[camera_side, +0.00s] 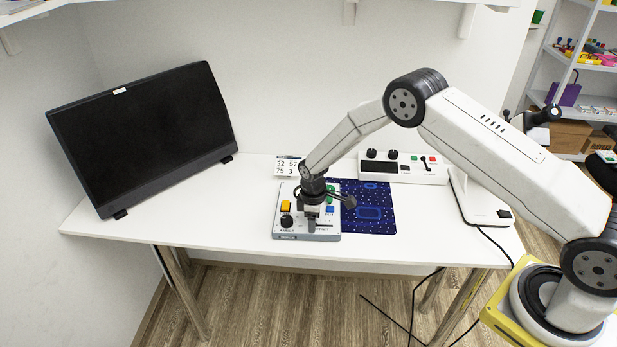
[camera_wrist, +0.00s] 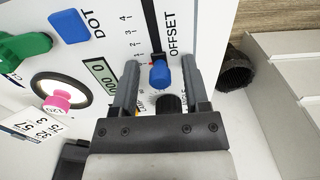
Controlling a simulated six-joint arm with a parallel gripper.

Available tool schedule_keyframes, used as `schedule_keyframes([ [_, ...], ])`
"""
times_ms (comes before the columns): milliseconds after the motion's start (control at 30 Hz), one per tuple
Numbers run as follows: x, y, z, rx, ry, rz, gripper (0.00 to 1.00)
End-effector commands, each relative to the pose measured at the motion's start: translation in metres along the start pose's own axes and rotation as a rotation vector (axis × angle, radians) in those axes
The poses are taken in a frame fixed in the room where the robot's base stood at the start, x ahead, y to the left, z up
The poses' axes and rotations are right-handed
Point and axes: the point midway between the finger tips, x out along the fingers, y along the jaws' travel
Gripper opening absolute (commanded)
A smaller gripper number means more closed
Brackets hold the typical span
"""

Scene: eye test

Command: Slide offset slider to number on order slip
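The white control panel (camera_side: 290,236) lies on the table under my gripper (camera_side: 312,224). In the wrist view, the blue offset slider knob (camera_wrist: 160,73) sits in its slot near the low end of a 1-to-4 scale, close to the 1. My gripper (camera_wrist: 160,62) is open, with one finger on each side of the knob and a visible gap at both sides. A card with numbers (camera_side: 288,167), reading about 32, 57, 75, 3, stands behind the panel. A number slip also shows partly in the wrist view (camera_wrist: 35,125); which number applies is unclear.
The panel also carries a small display (camera_wrist: 100,80), a blue DOT button (camera_wrist: 70,26), a green part (camera_wrist: 25,48) and a pink knob (camera_wrist: 62,96). A dark blue mat (camera_side: 380,225), a white control box (camera_side: 425,174) and a monitor (camera_side: 145,135) stand around it. The table's front is clear.

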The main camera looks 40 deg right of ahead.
Motion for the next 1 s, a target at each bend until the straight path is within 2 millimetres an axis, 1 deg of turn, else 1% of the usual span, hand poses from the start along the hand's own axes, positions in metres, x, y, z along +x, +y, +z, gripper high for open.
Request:
schedule_keyframes([
  [33,0.0,0.0,0.0,0.0,0.0,0.0,0.41],
  [67,-0.0001,0.0,0.0001,0.0,0.0,0.0,0.32],
  [100,-0.0001,0.0,0.0001,0.0,0.0,0.0,0.19],
  [167,-0.0001,-0.0001,0.0001,0.0,0.0,0.0,0.0],
  [1000,0.0006,0.0,0.0017,0.0,-0.001,-0.001,0.0],
])
